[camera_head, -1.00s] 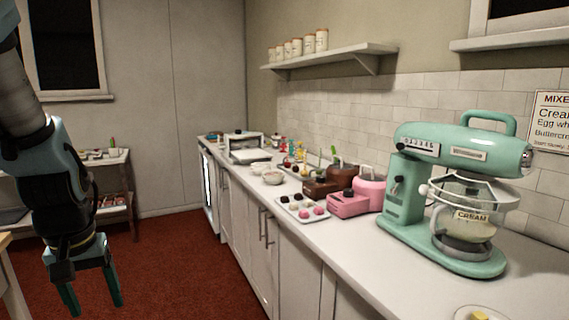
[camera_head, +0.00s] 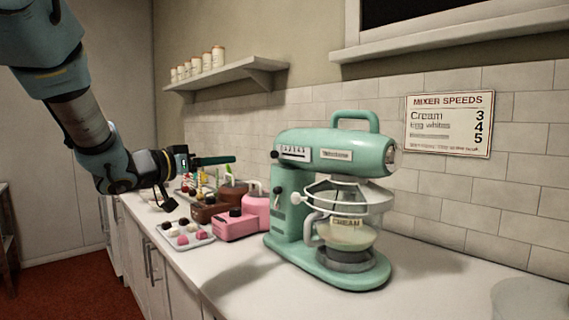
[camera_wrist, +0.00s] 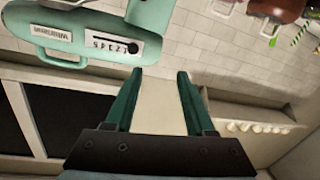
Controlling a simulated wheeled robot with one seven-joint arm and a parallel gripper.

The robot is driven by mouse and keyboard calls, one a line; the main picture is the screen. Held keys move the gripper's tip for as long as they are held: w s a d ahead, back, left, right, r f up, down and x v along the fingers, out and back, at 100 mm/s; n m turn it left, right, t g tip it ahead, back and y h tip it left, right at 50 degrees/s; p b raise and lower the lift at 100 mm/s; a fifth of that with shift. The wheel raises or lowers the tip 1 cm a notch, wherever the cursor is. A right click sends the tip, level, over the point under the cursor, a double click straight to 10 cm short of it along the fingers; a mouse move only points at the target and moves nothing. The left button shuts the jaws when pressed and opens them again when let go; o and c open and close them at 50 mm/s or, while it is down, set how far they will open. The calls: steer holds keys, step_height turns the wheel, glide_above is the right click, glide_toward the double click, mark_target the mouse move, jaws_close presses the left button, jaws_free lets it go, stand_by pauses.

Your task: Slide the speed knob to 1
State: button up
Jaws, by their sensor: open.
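A mint-green stand mixer (camera_head: 335,148) stands on the counter, with a glass bowl (camera_head: 350,235) labelled CREAM under its head. The black speed knob (camera_head: 275,154) sits at the plate's left end. In the wrist view, which is turned about upside down, the knob (camera_wrist: 133,47) is at the right end of a dark slot. My gripper (camera_wrist: 160,72) is open and empty, its green fingers apart, beyond the knob's side and not touching it. In the head view it is left of the mixer.
A wall shelf (camera_head: 225,75) holds canisters. A sign (camera_head: 448,124) lists mixer speeds. The counter's right front is mostly clear.

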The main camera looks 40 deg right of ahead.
mark_target(272, 155)
steer(key=s+d+g, duration=0.1)
steer(key=d, duration=0.3)
steer(key=s+d+m+g+p, duration=0.1)
steer(key=d, duration=0.3)
steer(key=s+d+p, duration=0.1)
steer(key=s+d, duration=0.1)
steer(key=d, duration=0.2)
steer(key=shift+r+g, duration=0.4)
steer(key=shift+d+p, duration=0.35)
steer(key=shift+d, duration=0.4)
jaws_close()
steer(key=shift+s, duration=0.1)
